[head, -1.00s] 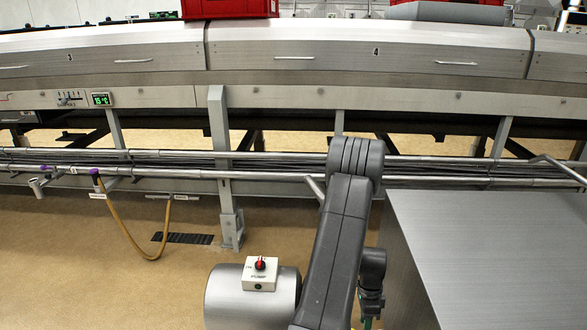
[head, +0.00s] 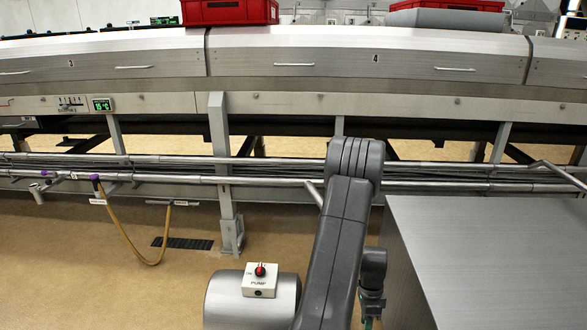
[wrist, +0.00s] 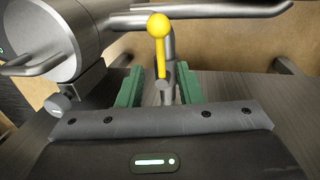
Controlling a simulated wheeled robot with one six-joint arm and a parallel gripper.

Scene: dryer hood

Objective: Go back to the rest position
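My gripper (wrist: 160,84) shows in the wrist view with its two green fingers spread apart, so it is open. A yellow ball-headed lever (wrist: 159,27) on a grey metal pipe fitting shows in the gap between the fingers. The fingers do not press on it; how far beyond the fingertips it stands is hard to tell.
The long steel hood (head: 290,62) runs across the back, with red crates (head: 230,12) on top. Steel pipes (head: 260,179) run below it. A grey cylinder with a pump switch (head: 260,279) stands left of my arm, a steel cabinet (head: 490,255) right. Floor (head: 80,270) is clear at left.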

